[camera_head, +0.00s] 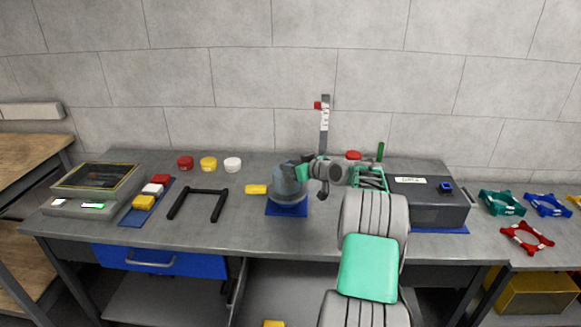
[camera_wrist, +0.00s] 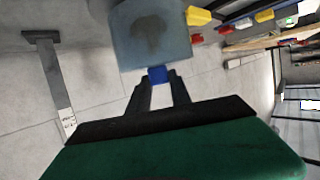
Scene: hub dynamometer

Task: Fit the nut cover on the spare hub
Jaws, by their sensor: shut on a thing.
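My gripper (camera_wrist: 158,77) is shut on a small blue block (camera_wrist: 158,74). The block meets the near edge of a grey-blue, partly see-through body (camera_wrist: 150,40) with a dark shape inside. I cannot tell whether the block is fixed to this body, nor for sure whether it is the nut cover. In the head view the grey-blue body (camera_head: 288,186) stands over a blue mat (camera_head: 288,210) at the middle of the bench, and my gripper (camera_head: 303,172) reaches its upper right side. The spare hub is not clearly told apart; the dark shape is seen only dimly.
A yellow piece (camera_head: 256,189) lies just left of the grey-blue body. A black frame (camera_head: 199,191) and red (camera_head: 185,163), yellow (camera_head: 208,163) and white (camera_head: 232,164) round pieces are farther left. A dark box (camera_head: 425,208) stands right. An upright post (camera_head: 324,130) rises behind.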

